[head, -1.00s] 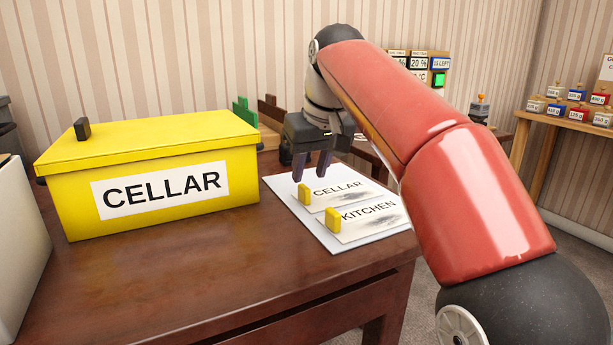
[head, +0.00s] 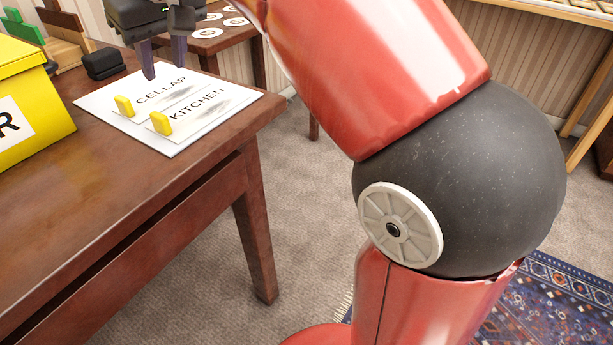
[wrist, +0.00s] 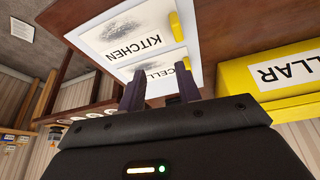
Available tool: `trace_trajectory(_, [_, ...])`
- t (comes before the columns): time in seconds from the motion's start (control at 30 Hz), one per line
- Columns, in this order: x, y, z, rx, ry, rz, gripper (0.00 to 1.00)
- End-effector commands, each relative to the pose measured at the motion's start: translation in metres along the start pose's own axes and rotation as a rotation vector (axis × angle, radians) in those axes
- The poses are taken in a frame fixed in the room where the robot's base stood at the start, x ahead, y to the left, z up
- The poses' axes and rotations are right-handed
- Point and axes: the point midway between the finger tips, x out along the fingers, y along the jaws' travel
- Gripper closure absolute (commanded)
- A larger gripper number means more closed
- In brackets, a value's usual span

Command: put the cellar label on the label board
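The cellar label (head: 158,98) is a white card with a grey smudge and a yellow tab, lying on a white board (head: 168,148) on the brown table. It shows partly behind a finger in the wrist view (wrist: 158,70). The kitchen label (head: 205,112), also smudged and yellow-tabbed, lies beside it on the same board. My gripper (head: 164,68) is above the far side of the cellar label, fingers down, apart and empty. In the wrist view its fingers (wrist: 160,90) are spread with nothing between them. I cannot tell whether the white board is the label board.
A yellow box (head: 35,112) marked CELLAR stands left on the table (head: 130,205); only part shows. A small black block (head: 103,63) sits behind the board. A side table (head: 215,42) with round white discs stands beyond.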

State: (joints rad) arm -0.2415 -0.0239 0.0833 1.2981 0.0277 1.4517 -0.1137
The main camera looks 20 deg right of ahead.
Motion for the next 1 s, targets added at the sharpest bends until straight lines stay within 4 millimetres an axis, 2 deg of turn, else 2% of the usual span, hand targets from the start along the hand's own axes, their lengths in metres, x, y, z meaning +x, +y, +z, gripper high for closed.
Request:
trace_trajectory(0.03, [0.001, 0.011, 0.028, 0.041, 0.005, 0.023, 0.66])
trace_trajectory(0.17, [0.018, 0.030, 0.094, 0.139, 0.022, 0.072, 0.66])
trace_trajectory(0.2, [0.025, 0.035, 0.116, 0.169, 0.028, 0.086, 0.66])
trace_trajectory(0.4, [0.070, 0.047, 0.223, 0.304, 0.053, 0.141, 0.66])
trace_trajectory(0.5, [0.091, 0.047, 0.265, 0.354, 0.062, 0.159, 0.66])
trace_trajectory(0.6, [0.107, 0.046, 0.291, 0.385, 0.070, 0.169, 0.66])
trace_trajectory(0.7, [0.115, 0.045, 0.304, 0.400, 0.073, 0.173, 0.66])
trace_trajectory(1.0, [0.117, 0.045, 0.307, 0.403, 0.071, 0.173, 0.66])
